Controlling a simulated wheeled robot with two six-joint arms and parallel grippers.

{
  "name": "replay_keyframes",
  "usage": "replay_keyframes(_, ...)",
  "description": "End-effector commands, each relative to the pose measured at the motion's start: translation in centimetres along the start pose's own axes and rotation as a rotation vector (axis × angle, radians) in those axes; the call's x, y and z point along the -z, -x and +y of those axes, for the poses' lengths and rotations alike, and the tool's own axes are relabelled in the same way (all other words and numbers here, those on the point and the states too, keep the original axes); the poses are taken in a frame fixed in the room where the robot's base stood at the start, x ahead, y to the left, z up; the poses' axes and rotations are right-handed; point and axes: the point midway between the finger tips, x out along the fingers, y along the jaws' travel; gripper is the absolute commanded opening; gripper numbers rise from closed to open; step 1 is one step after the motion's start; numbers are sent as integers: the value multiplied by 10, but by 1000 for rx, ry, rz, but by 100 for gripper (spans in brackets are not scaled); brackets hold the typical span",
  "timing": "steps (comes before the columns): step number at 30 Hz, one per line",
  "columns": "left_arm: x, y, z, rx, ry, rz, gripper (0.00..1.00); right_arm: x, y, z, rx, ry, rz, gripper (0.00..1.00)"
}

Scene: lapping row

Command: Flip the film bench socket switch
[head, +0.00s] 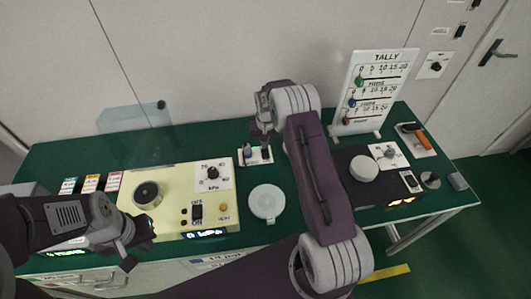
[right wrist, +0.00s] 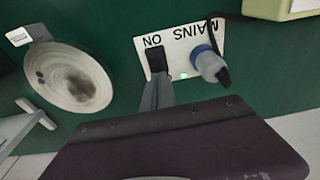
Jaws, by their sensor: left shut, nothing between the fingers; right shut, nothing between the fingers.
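A white socket plate (right wrist: 181,48) marked MAINS and ON lies on the green bench top. It carries a black rocker switch (right wrist: 157,58), a plug (right wrist: 209,65) with a blue ring, and a small green light (right wrist: 184,76) that looks lit. The plate also shows in the head view (head: 257,161), partly hidden by my right gripper (head: 265,146). My right gripper is shut and empty, its tips at the switch's edge in the right wrist view (right wrist: 160,84); I cannot tell whether they touch. My left gripper (head: 140,243) is shut and empty at the front left, near the cream unit.
The cream unit (head: 170,180) with knobs stands left of the plate. A round pale disc (head: 266,201) lies in front of the plate. A dark unit (head: 350,160) and a TALLY board (head: 372,85) stand to the right. A clear panel (head: 135,135) stands back left.

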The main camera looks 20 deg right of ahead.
Motion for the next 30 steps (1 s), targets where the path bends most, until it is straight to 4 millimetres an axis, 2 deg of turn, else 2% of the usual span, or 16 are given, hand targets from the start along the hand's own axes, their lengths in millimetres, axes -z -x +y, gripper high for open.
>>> replay_keyframes(30, -1, -6, 0, 0, 0, 0, 0, -1, -10, 0, 0, 0, 0, 0)
